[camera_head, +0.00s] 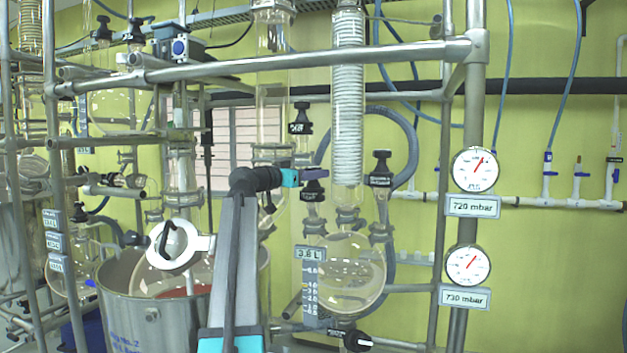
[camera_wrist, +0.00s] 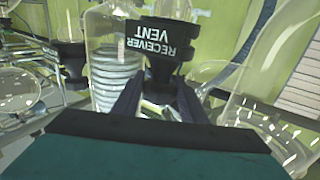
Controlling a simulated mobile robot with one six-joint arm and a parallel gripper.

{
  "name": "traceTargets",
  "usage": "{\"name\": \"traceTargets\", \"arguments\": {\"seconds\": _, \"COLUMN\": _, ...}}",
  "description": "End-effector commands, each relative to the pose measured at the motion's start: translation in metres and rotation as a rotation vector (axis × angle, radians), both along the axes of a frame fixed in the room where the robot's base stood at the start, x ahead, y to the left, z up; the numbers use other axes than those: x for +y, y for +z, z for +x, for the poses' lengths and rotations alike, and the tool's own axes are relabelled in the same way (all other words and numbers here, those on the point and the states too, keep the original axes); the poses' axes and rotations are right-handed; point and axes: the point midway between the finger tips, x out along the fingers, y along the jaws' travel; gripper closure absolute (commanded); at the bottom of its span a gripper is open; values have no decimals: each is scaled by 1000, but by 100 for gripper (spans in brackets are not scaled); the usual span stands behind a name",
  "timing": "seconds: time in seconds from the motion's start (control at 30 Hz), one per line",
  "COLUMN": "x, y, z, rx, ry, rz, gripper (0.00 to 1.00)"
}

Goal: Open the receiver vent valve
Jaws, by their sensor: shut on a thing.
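The receiver vent valve (camera_wrist: 160,38) has a black knob with a white "RECEIVER VENT" label, upside down in the wrist view. In the head view the black valve (camera_head: 313,192) stands above and left of the round glass receiver (camera_head: 352,282). My gripper (camera_wrist: 157,98) has its two dark fingers on either side of the knob's lower part in the wrist view and is shut on it. In the head view my gripper (camera_head: 316,173) meets the valve from the left. The fingers hide part of the knob, and its turned position cannot be told.
Another black-knobbed valve (camera_head: 381,168) stands right of the held one, and one (camera_head: 300,118) is above it. A glass coil condenser (camera_head: 347,95) rises close behind. A metal rail (camera_head: 270,67) crosses above my arm. A steel vessel (camera_head: 150,318) stands at the lower left.

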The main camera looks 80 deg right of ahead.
Motion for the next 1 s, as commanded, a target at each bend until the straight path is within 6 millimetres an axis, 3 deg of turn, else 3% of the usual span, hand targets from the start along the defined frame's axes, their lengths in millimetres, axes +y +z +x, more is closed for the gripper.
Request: {"name": "traceTargets", "arguments": {"seconds": 1.0, "x": 1, "y": 1, "z": -1, "rx": -1, "ry": 455, "rz": 2, "gripper": 84}}
